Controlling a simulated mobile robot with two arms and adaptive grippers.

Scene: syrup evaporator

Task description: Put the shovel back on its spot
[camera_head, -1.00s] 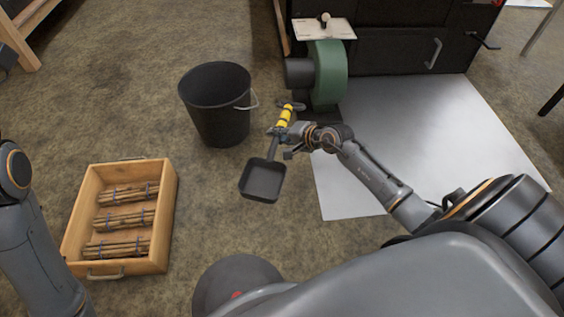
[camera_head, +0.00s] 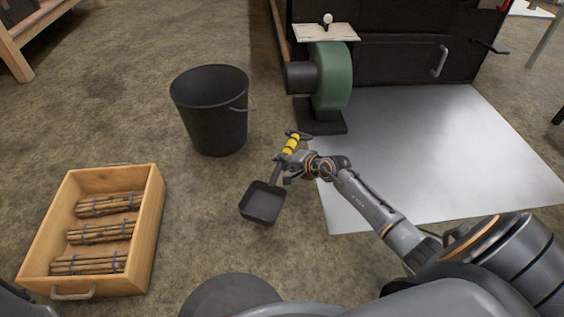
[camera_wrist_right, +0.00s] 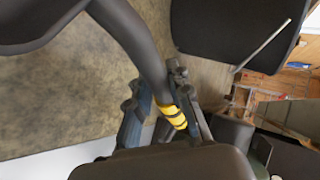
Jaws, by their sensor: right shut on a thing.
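The shovel (camera_head: 263,203) has a dark square pan and a dark shaft with a yellow-banded grip (camera_head: 291,145). In the head view its pan points down toward me and its handle points away. My right gripper (camera_head: 286,170) is shut on the shovel's shaft. The right wrist view shows the shaft and yellow band (camera_wrist_right: 174,116) between the fingers (camera_wrist_right: 165,105), with part of the pan at top left. The shovel seems held above the floor; the exact height is hard to tell. My left gripper is out of view. I cannot make out the shovel's spot.
A black bucket (camera_head: 216,125) stands left of the shovel. A wooden crate (camera_head: 148,225) with bundled sticks is at lower left. A green blower (camera_head: 331,80) stands in front of the black evaporator (camera_head: 395,55). A grey floor sheet (camera_head: 450,140) lies at right.

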